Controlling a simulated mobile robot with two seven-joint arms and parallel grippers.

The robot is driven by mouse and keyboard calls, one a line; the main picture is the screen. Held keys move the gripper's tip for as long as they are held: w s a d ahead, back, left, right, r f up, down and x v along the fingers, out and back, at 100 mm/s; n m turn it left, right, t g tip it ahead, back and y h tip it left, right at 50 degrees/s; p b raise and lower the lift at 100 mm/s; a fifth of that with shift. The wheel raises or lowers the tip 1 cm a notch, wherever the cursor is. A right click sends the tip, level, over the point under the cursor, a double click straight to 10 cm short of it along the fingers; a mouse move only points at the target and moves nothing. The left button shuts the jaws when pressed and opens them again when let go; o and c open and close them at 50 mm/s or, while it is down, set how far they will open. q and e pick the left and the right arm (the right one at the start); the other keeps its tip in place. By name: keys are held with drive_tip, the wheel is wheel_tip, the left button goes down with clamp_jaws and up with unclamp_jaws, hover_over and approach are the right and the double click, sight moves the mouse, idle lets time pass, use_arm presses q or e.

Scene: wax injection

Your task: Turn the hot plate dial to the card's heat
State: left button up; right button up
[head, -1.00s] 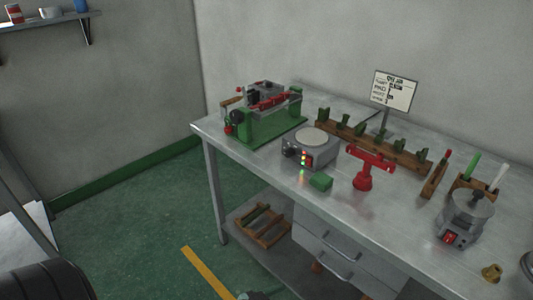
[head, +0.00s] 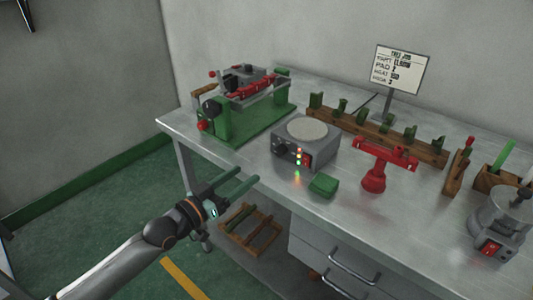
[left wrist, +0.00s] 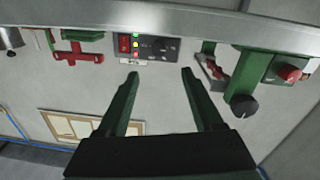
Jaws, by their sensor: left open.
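The grey hot plate (head: 318,155) with a pale round top stands near the table's front edge. Its dark dial (head: 280,148) is on the front face, left of a column of small lit lamps and a red switch. The dial's pointer setting is too small to read. The white card (head: 400,70) stands behind; it has a heat line, but its value is blurred. My left gripper (head: 247,177) is open and empty, in front of the table edge, apart from the hot plate. The left wrist view shows the hot plate's front (left wrist: 153,48) beyond the open fingers (left wrist: 160,74). My right gripper is out of view.
A green block (head: 323,185) lies in front of the hot plate. A red stand (head: 374,178) is to its right and a green machine (head: 240,122) to its left. A wooden rack (head: 400,146) runs behind. A grey pot (head: 497,215) stands far right.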

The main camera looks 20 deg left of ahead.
sight(278, 152)
use_arm(q)
drive_tip(key=b+x, duration=0.1)
drive_tip(key=x, duration=0.9)
drive_tip(key=shift+w+d, duration=0.4)
drive_tip(key=shift+w, duration=0.45)
clamp_jaws()
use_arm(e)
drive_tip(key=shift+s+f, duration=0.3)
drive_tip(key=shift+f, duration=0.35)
